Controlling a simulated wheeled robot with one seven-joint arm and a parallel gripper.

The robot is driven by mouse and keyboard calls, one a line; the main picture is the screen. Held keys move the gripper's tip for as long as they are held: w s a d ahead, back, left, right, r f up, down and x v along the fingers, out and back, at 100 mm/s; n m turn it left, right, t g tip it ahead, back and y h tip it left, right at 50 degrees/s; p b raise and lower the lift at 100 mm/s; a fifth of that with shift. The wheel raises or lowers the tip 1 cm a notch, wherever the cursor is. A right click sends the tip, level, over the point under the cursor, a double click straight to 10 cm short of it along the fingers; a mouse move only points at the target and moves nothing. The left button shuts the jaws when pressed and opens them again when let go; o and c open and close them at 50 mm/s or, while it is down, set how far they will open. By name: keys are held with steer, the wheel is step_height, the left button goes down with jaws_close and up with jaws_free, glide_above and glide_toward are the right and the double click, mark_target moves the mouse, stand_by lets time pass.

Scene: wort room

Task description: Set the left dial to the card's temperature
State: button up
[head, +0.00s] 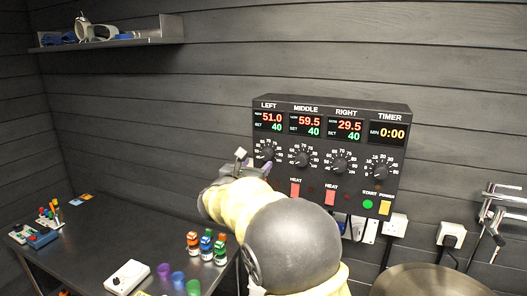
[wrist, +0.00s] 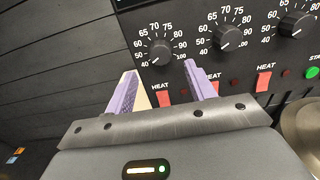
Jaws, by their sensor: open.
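The black control panel (head: 330,185) hangs on the far wall. Its LEFT display (head: 269,122) reads NOW 51.0 and SET 40. The left dial (head: 266,152) sits below it; in the wrist view the dial (wrist: 160,52) is clear, its pointer toward 40 at the lower left. My gripper (wrist: 158,82) is open and empty, its two purple fingers below and apart from the left dial. In the head view my arm hides part of my gripper (head: 238,163) at the panel's lower left. I cannot make out a readable temperature card.
Middle dial (head: 302,158), right dial (head: 340,163) and red HEAT switches (head: 295,189) are close by. A metal pot (head: 425,280) stands lower right.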

mark_target(265, 157)
steer(key=p+x, duration=0.2)
steer(key=x, duration=0.3)
steer(key=shift+w+d+r+p, duration=0.1)
steer(key=shift+w+r+p, duration=0.05)
steer(key=shift+w+p, duration=0.2)
steer(key=shift+w+d, duration=0.15)
steer(key=shift+w, duration=0.15)
steer(key=c, duration=1)
steer(key=shift+f+m+b, duration=0.3)
steer(key=shift+b, duration=0.45)
